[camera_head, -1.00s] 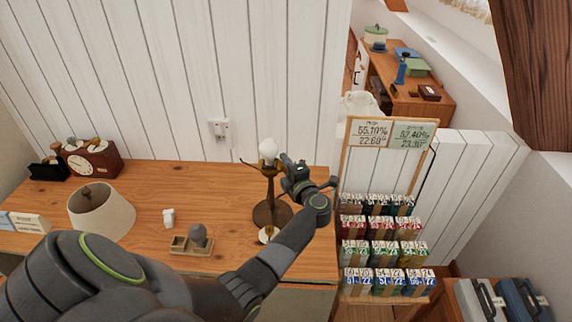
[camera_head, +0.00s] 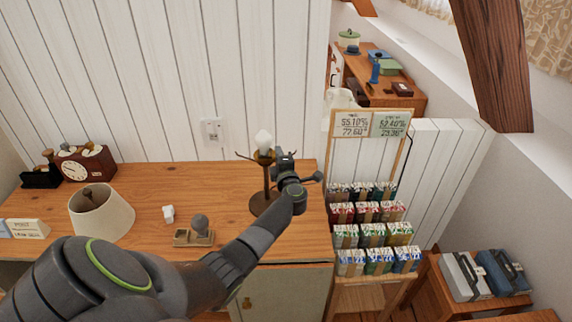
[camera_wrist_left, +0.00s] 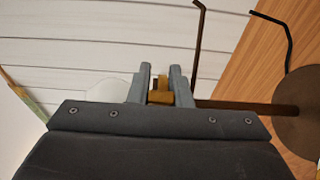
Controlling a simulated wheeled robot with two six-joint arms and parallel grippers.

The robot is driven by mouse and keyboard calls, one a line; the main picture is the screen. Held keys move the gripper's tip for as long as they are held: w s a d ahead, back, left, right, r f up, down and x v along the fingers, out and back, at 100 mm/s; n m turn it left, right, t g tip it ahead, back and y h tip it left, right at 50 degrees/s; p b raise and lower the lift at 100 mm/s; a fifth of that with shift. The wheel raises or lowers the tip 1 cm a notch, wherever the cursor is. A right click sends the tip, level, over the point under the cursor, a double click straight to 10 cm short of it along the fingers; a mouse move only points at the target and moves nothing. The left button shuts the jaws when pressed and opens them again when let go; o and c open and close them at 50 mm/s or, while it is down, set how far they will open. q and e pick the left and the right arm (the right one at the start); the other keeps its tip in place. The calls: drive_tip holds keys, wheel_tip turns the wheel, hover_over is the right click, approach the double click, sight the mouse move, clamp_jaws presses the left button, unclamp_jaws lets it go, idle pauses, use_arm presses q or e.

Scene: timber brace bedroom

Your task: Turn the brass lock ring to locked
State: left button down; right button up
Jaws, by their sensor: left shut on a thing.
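A table lamp without its shade stands upright on the desk, with a dark brown stem (camera_head: 266,181) and a white bulb (camera_head: 263,139) on top. The brass lock ring (camera_head: 263,157) sits just below the bulb. My left gripper (camera_head: 276,159) reaches the ring from the right. In the left wrist view the gripper (camera_wrist_left: 160,88) is shut on the brass ring (camera_wrist_left: 160,97), which shows between its fingers. The bulb (camera_wrist_left: 105,88) shows left of the fingers, and the stem (camera_wrist_left: 245,106) and round base (camera_wrist_left: 300,112) to the right. My right gripper is out of view.
A cream lampshade (camera_head: 101,211), a small white item (camera_head: 168,214) and a wooden tray with a grey knob (camera_head: 194,237) lie left on the desk (camera_head: 150,190). Thin dark arms (camera_wrist_left: 198,45) stick out beside the lamp. A card rack (camera_head: 367,215) stands right of the desk.

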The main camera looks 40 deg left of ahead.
use_arm(q)
drive_tip(key=shift+s+d+m+t+h+p, duration=0.1)
drive_tip(key=shift+s+m+t+h+p, duration=0.15)
drive_tip(key=shift+m+t+h+p, duration=0.4)
drive_tip(key=shift+s+d+m+t+h+p, duration=0.1)
drive_tip(key=shift+s+m+t+h+p, duration=0.15)
drive_tip(key=shift+m+t+h+p, duration=0.35)
drive_tip(key=c, duration=1.4)
unclamp_jaws()
drive_tip(key=shift+o, duration=0.4)
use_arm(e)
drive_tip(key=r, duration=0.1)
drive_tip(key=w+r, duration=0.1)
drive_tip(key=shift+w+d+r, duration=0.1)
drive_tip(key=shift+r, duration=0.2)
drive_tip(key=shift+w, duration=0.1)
use_arm(q)
drive_tip(key=shift+s+d, duration=0.4)
drive_tip(key=shift+s, duration=0.1)
drive_tip(key=v, duration=1.6)
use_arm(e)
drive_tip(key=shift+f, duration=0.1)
